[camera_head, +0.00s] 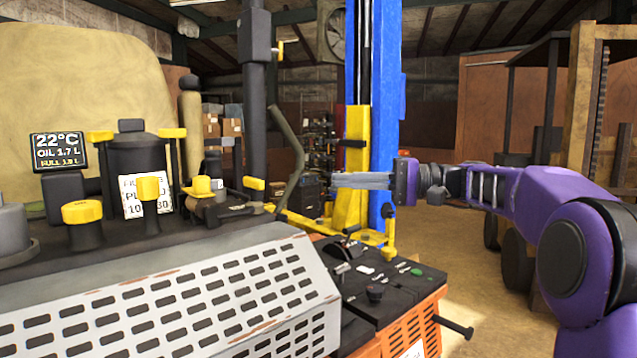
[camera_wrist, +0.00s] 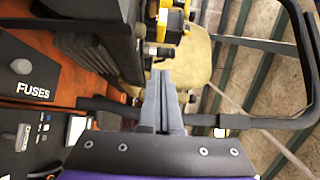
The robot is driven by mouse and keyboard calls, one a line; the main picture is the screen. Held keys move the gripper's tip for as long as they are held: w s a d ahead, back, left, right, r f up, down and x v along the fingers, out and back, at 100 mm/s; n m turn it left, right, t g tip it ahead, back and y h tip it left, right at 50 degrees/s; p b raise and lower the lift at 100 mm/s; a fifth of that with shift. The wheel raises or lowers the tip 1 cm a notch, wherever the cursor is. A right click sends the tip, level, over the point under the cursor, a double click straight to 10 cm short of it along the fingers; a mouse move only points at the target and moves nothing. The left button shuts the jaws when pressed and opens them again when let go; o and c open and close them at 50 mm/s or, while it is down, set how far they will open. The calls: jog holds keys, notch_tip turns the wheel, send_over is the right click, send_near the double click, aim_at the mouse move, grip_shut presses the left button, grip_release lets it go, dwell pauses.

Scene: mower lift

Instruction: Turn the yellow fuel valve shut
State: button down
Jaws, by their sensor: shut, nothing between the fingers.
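Several yellow parts show on the mower's engine deck in the head view: a round cap (camera_head: 82,212), a knob on a post (camera_head: 148,188), a flat yellow piece (camera_head: 203,186) and a small yellow end (camera_head: 254,183). None is labelled, so I cannot tell which is the fuel valve. My gripper (camera_head: 333,180) is shut and empty, pointing left, to the right of these parts in the picture. In the wrist view my gripper (camera_wrist: 158,75) has its fingers together, with yellow-and-black parts (camera_wrist: 174,22) beyond the tips.
A slotted grey cover (camera_head: 180,300) and a black control panel (camera_head: 375,275) lie below. A dark bent lever (camera_head: 290,150) stands left of my fingers. A blue lift post (camera_head: 385,90) with a yellow carriage (camera_head: 352,150) stands behind. A "FUSES" panel (camera_wrist: 35,75) shows in the wrist view.

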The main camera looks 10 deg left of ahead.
send_near(254, 191)
jog(key=w+a+r, duration=0.1)
jog(key=w+a, duration=0.2)
jog(key=s+a, duration=0.2)
jog(key=shift+s+a+r, duration=0.15)
jog(key=shift+s+r, duration=0.05)
jog(key=shift+s, duration=0.2)
jog(key=shift+f+t+b, duration=0.15)
jog(key=shift+t+b, duration=0.15)
jog(key=shift+b, duration=0.3)
jog(key=shift+s+m+t+b, duration=0.2)
jog(key=shift+m+t+b, duration=0.3)
jog(key=shift+t+b, duration=0.15)
jog(key=shift+s+m+t+b, duration=0.2)
jog(key=shift+m+t+b, duration=0.35)
jog(key=shift+t, duration=0.1)
